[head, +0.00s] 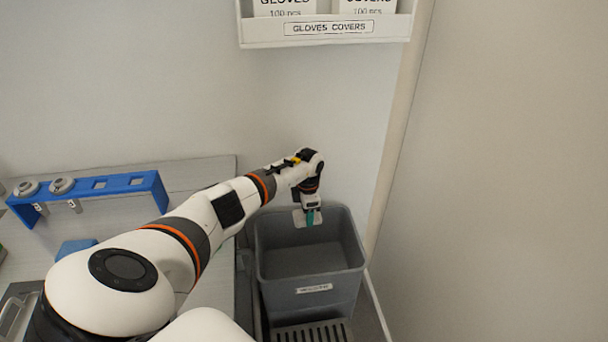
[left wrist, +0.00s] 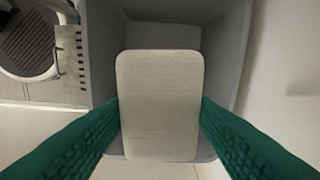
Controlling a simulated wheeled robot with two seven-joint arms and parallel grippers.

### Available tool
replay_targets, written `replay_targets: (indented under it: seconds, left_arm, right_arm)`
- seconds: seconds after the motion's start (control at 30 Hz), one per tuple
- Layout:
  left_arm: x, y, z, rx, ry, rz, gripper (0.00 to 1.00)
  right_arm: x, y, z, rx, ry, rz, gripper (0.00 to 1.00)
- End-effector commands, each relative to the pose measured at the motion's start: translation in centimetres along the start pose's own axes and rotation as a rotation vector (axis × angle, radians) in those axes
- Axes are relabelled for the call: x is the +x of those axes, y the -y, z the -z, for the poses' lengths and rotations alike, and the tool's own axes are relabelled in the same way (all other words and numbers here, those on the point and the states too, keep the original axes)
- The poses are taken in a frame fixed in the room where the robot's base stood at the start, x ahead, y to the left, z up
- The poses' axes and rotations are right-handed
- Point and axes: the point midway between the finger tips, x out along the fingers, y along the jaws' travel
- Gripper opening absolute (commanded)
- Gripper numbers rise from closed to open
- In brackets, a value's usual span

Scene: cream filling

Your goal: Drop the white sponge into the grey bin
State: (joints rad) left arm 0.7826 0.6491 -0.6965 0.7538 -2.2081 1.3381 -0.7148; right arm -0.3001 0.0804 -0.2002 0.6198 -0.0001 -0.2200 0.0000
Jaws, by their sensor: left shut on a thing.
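The white sponge (left wrist: 158,105) is a pale rounded block between the two green fingers of my left gripper (left wrist: 160,125) in the left wrist view. My left gripper (head: 311,218) is shut on it and points down. In the head view the sponge (head: 299,219) shows beside the fingertips, over the back part of the grey bin's opening. The grey bin (head: 313,284) is an open box with a small label on its front. The left wrist view shows the bin's inner wall (left wrist: 225,65) behind the sponge. My right gripper is not in view.
A blue rack (head: 122,184) with round grey pieces stands on the worktop at the left. A shelf box of gloves and covers (head: 326,28) hangs on the wall above. A pale vertical pipe (head: 401,120) runs close to the bin's right. A dark grating (head: 312,332) lies in front of the bin.

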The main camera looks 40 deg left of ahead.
Motion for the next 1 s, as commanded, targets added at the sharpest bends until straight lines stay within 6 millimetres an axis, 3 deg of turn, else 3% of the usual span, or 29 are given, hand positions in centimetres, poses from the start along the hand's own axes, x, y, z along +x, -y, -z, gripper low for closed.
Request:
replay_targets:
  seconds: [0.1,0.2,0.7,1.0]
  left_arm:
    - [0.1,1.1,-0.9,-0.161,0.000,0.000,0.30]
    - [0.5,1.4,-1.2,-0.209,0.001,0.000,0.30]
    - [5.6,1.4,-1.2,-0.211,0.001,0.000,0.30]
    - [6.2,1.4,-1.2,-0.208,0.001,0.001,0.30]
  right_arm:
    - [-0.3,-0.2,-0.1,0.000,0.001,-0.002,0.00]
    - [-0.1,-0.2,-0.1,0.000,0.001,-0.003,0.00]
    - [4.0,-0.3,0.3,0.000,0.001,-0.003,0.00]
    - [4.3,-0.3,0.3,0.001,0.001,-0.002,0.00]
